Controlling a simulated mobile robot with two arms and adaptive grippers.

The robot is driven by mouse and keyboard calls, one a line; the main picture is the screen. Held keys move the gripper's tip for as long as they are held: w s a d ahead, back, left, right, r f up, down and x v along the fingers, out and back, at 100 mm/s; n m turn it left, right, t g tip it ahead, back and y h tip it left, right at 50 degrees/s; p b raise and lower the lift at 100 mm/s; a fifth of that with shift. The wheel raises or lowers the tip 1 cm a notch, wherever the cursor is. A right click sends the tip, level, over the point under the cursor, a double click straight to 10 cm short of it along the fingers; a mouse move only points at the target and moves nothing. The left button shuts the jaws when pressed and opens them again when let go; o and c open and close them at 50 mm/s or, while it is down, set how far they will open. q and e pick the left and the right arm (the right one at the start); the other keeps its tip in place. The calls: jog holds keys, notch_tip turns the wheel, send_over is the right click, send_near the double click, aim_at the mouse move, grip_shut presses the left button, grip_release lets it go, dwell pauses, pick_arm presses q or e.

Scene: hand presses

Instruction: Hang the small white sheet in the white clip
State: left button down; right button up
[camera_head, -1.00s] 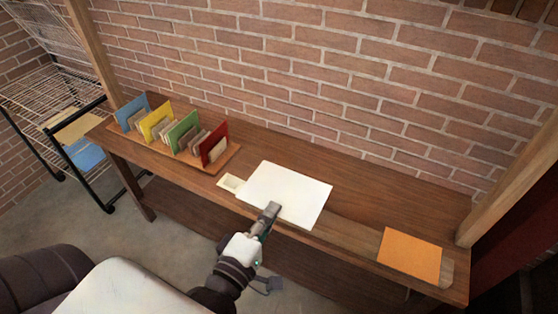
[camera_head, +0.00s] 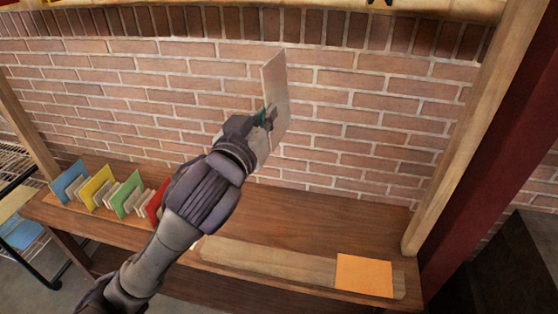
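The white sheet (camera_head: 277,92) is raised in front of the brick wall, upright and turned partly edge-on, looking beige in the shade. My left gripper (camera_head: 266,121) is shut on its lower left edge. The fingertips are partly hidden by the gripper body and the sheet. No white clip can be made out in this view. My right gripper is not in view.
The wooden bench (camera_head: 300,215) runs below, with an orange sheet (camera_head: 364,275) on its right. Blue, yellow, green and red dividers (camera_head: 127,194) stand at its left. A wooden post (camera_head: 470,130) rises at right; a beam (camera_head: 240,9) crosses the top.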

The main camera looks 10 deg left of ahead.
pick_arm(q)
jog(key=w+a+r+y+p, duration=0.2)
jog(key=w+r, duration=0.6)
jog(key=w, duration=0.4)
jog(key=shift+a, duration=0.15)
dwell(0.7)
jog(key=shift+w+f, duration=0.1)
jog(key=shift+w, duration=0.05)
dwell(1.1)
jog(key=shift+r+p, duration=0.2)
jog(key=shift+p, duration=0.1)
jog(key=shift+r+p, duration=1.75)
jog(key=shift+r, duration=0.35)
